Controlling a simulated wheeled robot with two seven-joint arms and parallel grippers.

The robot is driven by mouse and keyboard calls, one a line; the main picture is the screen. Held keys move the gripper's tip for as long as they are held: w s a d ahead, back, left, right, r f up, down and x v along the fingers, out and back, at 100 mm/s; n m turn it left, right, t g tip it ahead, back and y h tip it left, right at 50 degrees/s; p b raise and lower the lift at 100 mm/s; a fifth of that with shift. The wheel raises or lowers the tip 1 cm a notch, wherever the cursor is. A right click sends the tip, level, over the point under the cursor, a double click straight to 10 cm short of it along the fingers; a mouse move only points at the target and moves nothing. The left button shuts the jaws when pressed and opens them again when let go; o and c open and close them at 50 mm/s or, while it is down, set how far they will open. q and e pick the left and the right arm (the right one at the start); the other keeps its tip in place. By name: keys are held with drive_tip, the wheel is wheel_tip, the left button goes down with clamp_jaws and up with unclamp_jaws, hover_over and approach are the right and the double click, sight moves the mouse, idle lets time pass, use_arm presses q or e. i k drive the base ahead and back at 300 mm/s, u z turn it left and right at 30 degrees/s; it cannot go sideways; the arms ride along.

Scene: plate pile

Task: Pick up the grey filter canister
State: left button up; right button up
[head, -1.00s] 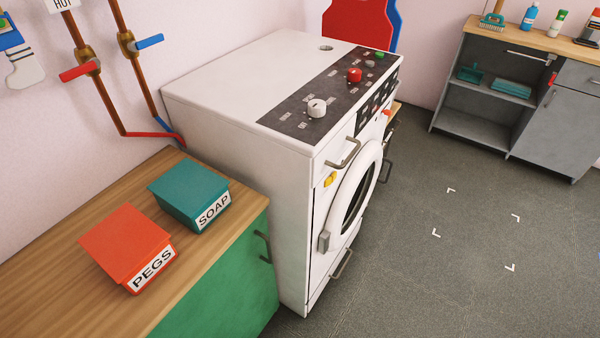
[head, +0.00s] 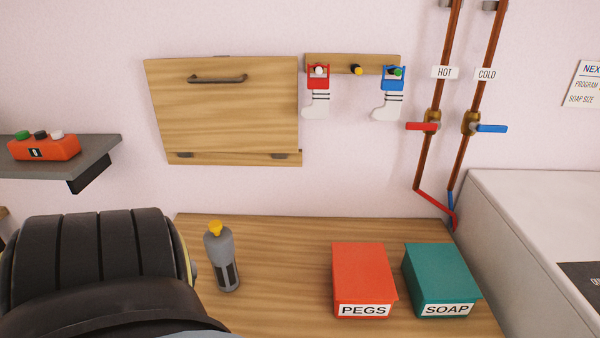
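A grey canister (head: 224,265) with a yellow top and a dark panel on its side stands upright on the wooden counter (head: 290,285) in the head view. It is left of the red PEGS box and apart from it. A dark, ribbed part of my own body fills the lower left, close to the canister's left side in the picture; I cannot tell whether they are near in depth. Neither gripper shows.
The red PEGS box (head: 362,272) and teal SOAP box (head: 436,272) stand on the right of the counter, beside the white machine (head: 535,210). A grey shelf (head: 100,152) bears an orange button box (head: 45,148). A wooden flap (head: 222,115) is on the wall.

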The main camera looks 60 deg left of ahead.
sight(220, 249)
drive_tip(key=u, duration=1.7)
drive_tip(key=k, duration=0.35)
drive_tip(key=u, duration=0.3)
